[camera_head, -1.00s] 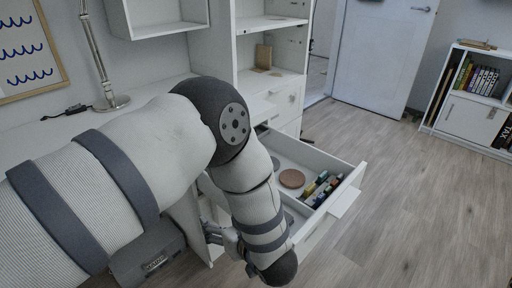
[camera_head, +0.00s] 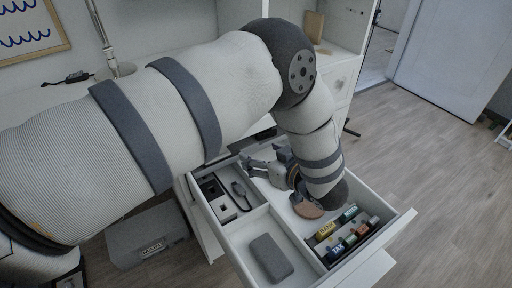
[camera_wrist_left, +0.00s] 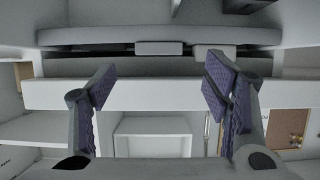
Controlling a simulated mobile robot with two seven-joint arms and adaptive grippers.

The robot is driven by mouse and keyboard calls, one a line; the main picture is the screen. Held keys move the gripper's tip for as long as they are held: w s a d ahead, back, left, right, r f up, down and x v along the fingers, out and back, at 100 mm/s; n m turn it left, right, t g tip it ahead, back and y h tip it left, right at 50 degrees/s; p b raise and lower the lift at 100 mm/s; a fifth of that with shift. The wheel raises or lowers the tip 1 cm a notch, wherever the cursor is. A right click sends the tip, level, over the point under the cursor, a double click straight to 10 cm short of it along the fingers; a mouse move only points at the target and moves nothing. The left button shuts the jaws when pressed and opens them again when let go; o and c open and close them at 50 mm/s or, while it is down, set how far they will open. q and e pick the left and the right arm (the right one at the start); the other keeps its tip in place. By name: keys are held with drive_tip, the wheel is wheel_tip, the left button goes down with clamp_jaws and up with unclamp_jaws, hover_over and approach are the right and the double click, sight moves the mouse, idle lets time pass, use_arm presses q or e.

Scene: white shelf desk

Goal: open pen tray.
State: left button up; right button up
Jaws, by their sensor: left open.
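No part is marked as the pen tray, so I cannot tell which one it is. A white drawer (camera_head: 237,231) is pulled out and has divided compartments. My left gripper (camera_head: 246,163) is over the drawer's inner part, its fingers pointing left toward the desk. In the left wrist view, the gripper (camera_wrist_left: 160,108) is open and empty, its purple-padded fingers wide apart. Ahead of it is a pale horizontal board (camera_wrist_left: 160,95), with a grey ledge and dark gap above. I see no contact there. My right gripper is out of view.
The drawer holds a grey case (camera_head: 270,258), a brown disc (camera_head: 307,210) and several small labelled boxes (camera_head: 338,250). A grey box (camera_head: 146,236) stands on the floor below left. My arm hides much of the desk. Floor at right (camera_head: 440,160) is clear.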

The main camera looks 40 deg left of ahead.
sight(250, 147)
use_arm(q)
drive_tip(key=x, duration=0.5)
drive_tip(key=shift+w, duration=0.1)
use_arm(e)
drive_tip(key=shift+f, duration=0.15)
use_arm(q)
drive_tip(key=shift+c, duration=0.6)
